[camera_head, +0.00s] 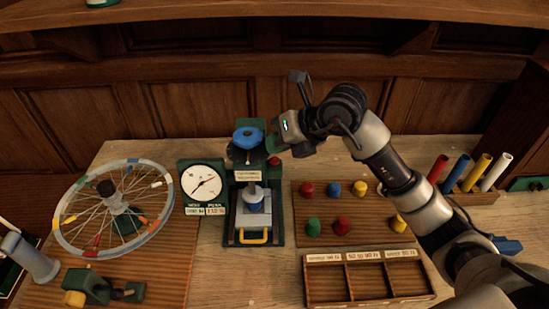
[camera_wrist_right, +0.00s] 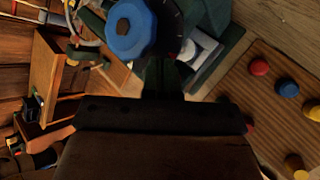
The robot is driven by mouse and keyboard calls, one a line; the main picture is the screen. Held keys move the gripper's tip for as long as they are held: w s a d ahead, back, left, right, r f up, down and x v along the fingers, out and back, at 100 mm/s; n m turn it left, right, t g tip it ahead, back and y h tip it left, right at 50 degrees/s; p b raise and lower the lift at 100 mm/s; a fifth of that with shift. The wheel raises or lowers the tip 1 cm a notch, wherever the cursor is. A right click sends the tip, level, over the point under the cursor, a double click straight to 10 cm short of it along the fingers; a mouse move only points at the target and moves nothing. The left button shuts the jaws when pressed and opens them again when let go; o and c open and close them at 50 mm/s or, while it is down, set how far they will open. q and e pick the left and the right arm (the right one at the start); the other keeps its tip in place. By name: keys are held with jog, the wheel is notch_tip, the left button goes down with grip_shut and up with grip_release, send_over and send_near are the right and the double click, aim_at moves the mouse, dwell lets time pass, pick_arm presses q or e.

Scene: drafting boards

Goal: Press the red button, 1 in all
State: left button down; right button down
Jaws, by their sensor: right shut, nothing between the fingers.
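A small red button (camera_head: 274,161) sits at the right side of the green press (camera_head: 248,175), just below its head. My right gripper (camera_head: 276,143) is shut and empty, pointing left just above the button in the head view; I cannot tell if it touches. In the wrist view the right gripper (camera_wrist_right: 162,80) reaches toward the press's blue knob (camera_wrist_right: 131,29), and the button cannot be made out there. My left gripper is not in view.
Right of the press, a board (camera_head: 360,212) carries red, blue, yellow and green knobs. An open divided tray (camera_head: 368,254) lies in front. A dial gauge (camera_head: 202,186) and spoked wheel (camera_head: 115,248) stand left. Coloured tubes (camera_head: 477,172) stand in a right-hand rack.

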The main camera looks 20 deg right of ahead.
jog(key=shift+f, duration=0.1)
jog(key=shift+f+b, duration=0.3)
jog(key=shift+b, duration=0.15)
jog(key=shift+f+b, duration=0.35)
dwell(0.6)
jog(key=shift+s+f+b, duration=0.25)
jog(key=shift+f+b, duration=0.05)
jog(key=shift+f, duration=0.3)
jog(key=shift+r, duration=0.15)
jog(key=shift+w+r+p, duration=0.2)
jog(key=shift+r+p, duration=0.35)
jog(key=shift+r, duration=0.1)
jog(key=shift+a+r, duration=0.15)
jog(key=shift+r, duration=0.2)
